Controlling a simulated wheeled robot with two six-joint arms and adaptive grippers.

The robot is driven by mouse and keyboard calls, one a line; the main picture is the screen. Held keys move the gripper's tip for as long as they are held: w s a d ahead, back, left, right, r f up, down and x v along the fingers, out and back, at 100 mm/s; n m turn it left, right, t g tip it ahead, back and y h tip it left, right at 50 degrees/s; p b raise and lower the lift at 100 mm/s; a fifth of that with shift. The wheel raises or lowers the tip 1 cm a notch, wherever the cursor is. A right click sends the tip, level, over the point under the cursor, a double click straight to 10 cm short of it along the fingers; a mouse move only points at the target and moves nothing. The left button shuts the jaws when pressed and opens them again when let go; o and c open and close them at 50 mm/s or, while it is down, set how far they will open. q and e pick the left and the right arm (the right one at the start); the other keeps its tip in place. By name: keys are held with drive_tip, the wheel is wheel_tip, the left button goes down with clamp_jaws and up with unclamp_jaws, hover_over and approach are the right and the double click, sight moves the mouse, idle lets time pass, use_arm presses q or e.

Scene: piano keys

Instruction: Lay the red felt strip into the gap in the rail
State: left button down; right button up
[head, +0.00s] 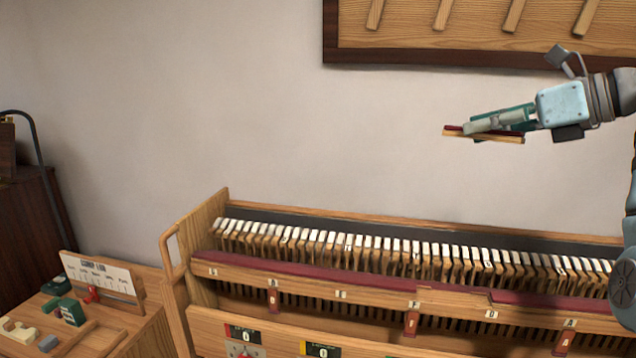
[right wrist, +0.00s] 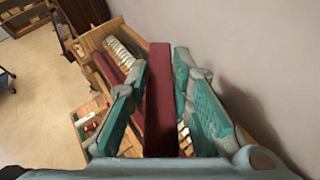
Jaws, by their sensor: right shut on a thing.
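The red felt strip (head: 453,131), with a pale wooden underside, is held level high above the keys at the upper right of the head view. My right gripper (head: 480,126) is shut on it. In the right wrist view the strip (right wrist: 160,100) stands between the two green finger pads. The rail (head: 340,282) runs along the front of the keys and carries dark red felt. A break in that felt shows right of centre, near a step (head: 490,297); its exact extent is hard to tell. The strip is well above the rail and apart from it. My left gripper is not in view.
A row of white-topped keys (head: 370,242) lies behind the rail in a wooden case with a raised left end (head: 205,240). A side table (head: 140,325) with a card and small parts stands at left. A wooden panel (head: 480,30) hangs on the wall. The air between strip and keys is clear.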

drive_tip(key=shift+s+d+r+m+t+h, duration=0.25)
drive_tip(key=shift+s+r, duration=0.15)
drive_tip(key=shift+s, duration=0.25)
drive_tip(key=shift+s+d+r+m+t+h, duration=0.15)
drive_tip(key=shift+s+d+r+m, duration=0.1)
drive_tip(key=shift+s+r, duration=0.25)
drive_tip(key=s+a+f+n+g+y, duration=0.1)
drive_tip(key=s+a+f, duration=0.2)
drive_tip(key=f, duration=0.9)
drive_tip(key=s+a+f+n+g, duration=0.1)
drive_tip(key=s+a+f, duration=0.3)
drive_tip(key=s+f, duration=0.6)
drive_tip(key=s+a+f+n+y, duration=0.1)
drive_tip(key=s+a+f, duration=0.2)
drive_tip(key=f, duration=1.2)
drive_tip(key=s, duration=0.3)
drive_tip(key=shift+s+a+f+g+y, duration=0.2)
drive_tip(key=shift+s+a+g+y, duration=0.1)
drive_tip(key=shift+s+g, duration=0.1)
